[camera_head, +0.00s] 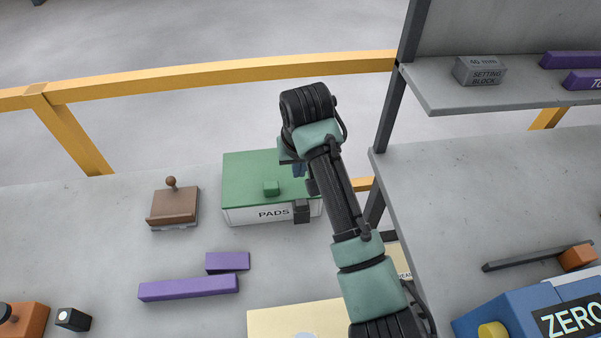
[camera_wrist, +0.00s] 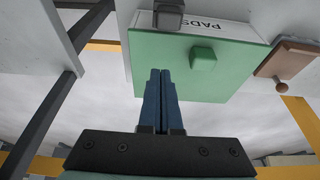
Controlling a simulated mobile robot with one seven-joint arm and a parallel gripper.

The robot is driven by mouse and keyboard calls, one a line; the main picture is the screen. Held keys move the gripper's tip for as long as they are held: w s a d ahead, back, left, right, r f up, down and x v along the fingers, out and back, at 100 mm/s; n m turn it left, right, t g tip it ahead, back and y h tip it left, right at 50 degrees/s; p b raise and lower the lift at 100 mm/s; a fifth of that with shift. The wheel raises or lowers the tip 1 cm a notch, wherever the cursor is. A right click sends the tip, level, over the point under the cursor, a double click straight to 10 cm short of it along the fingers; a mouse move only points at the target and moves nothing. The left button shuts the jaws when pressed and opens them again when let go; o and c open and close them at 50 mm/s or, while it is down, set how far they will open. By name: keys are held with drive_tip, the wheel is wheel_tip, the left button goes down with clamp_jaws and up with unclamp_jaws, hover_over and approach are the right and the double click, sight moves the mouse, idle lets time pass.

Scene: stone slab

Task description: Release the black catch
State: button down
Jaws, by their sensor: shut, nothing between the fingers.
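The black catch (camera_head: 302,211) is a small dark block at the right part of the front of a white box labelled PADS (camera_head: 240,215). The box has a green lid (camera_head: 245,170) with a small green knob (camera_head: 271,188). In the wrist view the catch (camera_wrist: 169,14) shows at the top edge, partly cut off. My gripper (camera_head: 298,170) is at the right part of the lid, behind the catch and apart from it. Its blue fingers (camera_wrist: 160,73) are together and empty, with their tips over the lid in the wrist view. Whether they touch the lid I cannot tell.
A brown block with a knob (camera_head: 173,206) stands left of the box. Purple bars (camera_head: 188,287) lie in front on the slab. A dark shelf post (camera_head: 391,110) rises close to the right of my arm. A yellow rail (camera_head: 200,77) runs behind.

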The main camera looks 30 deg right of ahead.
drive_tip(key=v, duration=0.8)
drive_tip(key=shift+s+a, duration=0.25)
drive_tip(key=shift+s, duration=0.1)
drive_tip(key=shift+w+f, duration=0.1)
drive_tip(key=shift+f, duration=0.1)
